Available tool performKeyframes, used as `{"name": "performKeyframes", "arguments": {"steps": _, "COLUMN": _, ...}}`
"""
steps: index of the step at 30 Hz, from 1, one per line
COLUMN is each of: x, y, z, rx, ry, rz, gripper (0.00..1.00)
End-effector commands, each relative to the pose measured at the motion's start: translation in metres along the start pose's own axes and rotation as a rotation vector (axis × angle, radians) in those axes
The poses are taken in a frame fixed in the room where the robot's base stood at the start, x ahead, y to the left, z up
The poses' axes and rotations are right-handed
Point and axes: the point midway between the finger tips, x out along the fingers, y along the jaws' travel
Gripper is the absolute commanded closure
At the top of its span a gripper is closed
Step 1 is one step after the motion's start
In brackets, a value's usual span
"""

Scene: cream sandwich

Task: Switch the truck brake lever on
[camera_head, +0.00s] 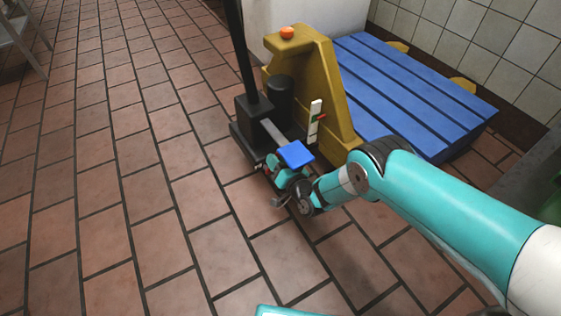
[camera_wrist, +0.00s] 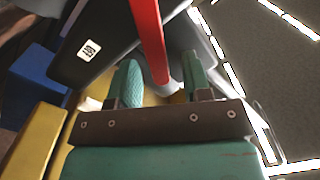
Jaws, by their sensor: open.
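The pallet truck (camera_head: 335,95) has a yellow body and a black base with an upright black handle. In the wrist view a red bar (camera_wrist: 149,35), which looks like the brake lever, runs down between the two teal fingers of my gripper (camera_wrist: 160,65). The fingers are open, one on each side of the bar; I cannot tell whether either touches it. In the head view my gripper (camera_head: 272,168) is low beside the truck's black base, partly hidden by a blue square plate (camera_head: 296,154). A white upright strip (camera_head: 315,120) with a small red piece stands on the truck.
A blue slatted pallet (camera_head: 400,85) lies behind the truck against the tiled wall. An orange knob (camera_head: 287,33) tops the yellow body. The brick-tiled floor (camera_head: 110,170) is clear to the left. A metal stand (camera_head: 20,40) is at the upper left.

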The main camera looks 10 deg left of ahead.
Motion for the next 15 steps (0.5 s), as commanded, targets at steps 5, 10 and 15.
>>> {"name": "performKeyframes", "arguments": {"steps": 5, "x": -0.007, "y": -0.001, "z": -0.001, "rx": 0.002, "ry": -0.004, "rz": 0.001, "gripper": 0.55}}
{"name": "performKeyframes", "arguments": {"steps": 10, "x": -0.029, "y": -0.002, "z": -0.005, "rx": 0.004, "ry": -0.004, "rz": 0.004, "gripper": 0.55}}
{"name": "performKeyframes", "arguments": {"steps": 15, "x": -0.058, "y": -0.003, "z": -0.007, "rx": 0.004, "ry": -0.003, "rz": 0.005, "gripper": 0.55}}
